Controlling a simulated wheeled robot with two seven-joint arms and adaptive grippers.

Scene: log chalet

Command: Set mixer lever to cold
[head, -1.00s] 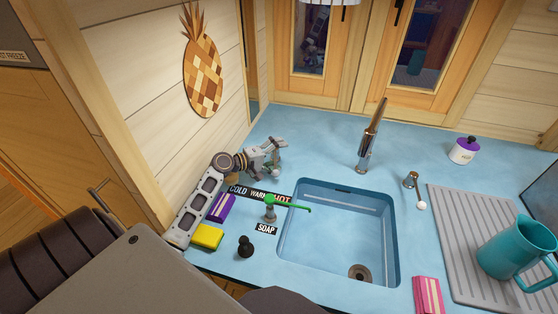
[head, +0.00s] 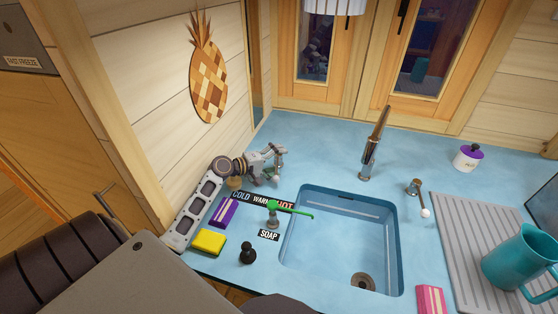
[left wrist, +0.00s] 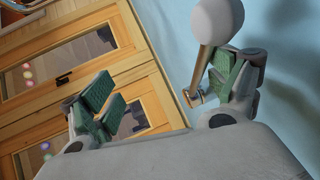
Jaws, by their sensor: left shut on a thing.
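My left gripper (head: 272,163) is at the back left of the blue counter, behind the temperature label strip (head: 262,202) reading COLD, WARM, HOT. The stick lies against the right finger's pad. In the head view the gripper largely hides this lever, so its exact angle against the label cannot be told. My right gripper is not in view.
A green-spouted soap pump (head: 273,213) stands in front of the label, beside the sink (head: 340,245). The tall faucet (head: 372,148) is behind the sink. Purple (head: 224,211) and yellow (head: 208,242) sponges lie near my arm. Another ball-ended lever (head: 417,194) stands right of the sink.

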